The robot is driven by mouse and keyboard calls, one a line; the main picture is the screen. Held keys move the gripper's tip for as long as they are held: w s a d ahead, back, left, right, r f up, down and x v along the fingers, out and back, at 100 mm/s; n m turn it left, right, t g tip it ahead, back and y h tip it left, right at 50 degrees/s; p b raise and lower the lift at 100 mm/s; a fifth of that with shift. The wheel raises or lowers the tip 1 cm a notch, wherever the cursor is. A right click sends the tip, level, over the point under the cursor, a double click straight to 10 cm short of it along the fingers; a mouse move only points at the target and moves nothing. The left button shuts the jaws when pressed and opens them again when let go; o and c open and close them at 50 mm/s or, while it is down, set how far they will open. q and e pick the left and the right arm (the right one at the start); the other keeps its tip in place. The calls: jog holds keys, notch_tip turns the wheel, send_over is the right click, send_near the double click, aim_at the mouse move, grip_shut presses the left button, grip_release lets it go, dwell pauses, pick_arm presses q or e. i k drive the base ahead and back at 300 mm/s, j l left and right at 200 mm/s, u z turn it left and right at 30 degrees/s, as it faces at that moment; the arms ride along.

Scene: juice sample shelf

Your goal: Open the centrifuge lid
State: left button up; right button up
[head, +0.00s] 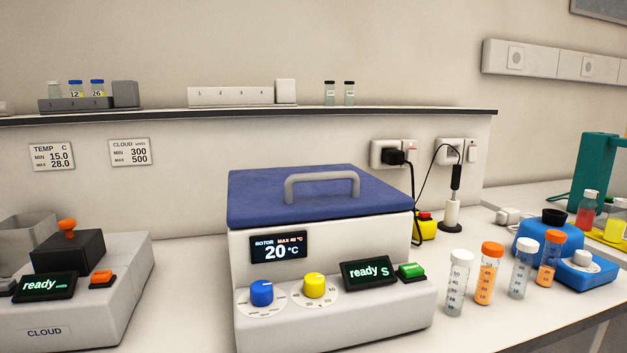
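The centrifuge (330,252) stands on the bench in the middle of the head view. It has a white body and a blue lid (262,202). The lid is shut and carries a grey loop handle (321,178) on top. The front shows a rotor display (279,247) reading 20 °C, a blue knob (262,292), a yellow knob (314,285), a screen (368,273) reading "ready" and a green button (411,271). Neither of my grippers is in the head view.
A cloud meter (85,305) stands left of the centrifuge. Several capped tubes, including an orange-filled one (487,275), stand to its right, near a blue device (547,245). A shelf (250,111) runs behind. A black cable (415,200) hangs beside the lid. The space above the lid is clear.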

aim_at(257, 197)
jog(key=l+z, duration=0.3)
jog(key=l, duration=0.3)
jog(key=l+z, duration=0.25)
jog(key=l, duration=0.4)
jog(key=k, duration=0.05)
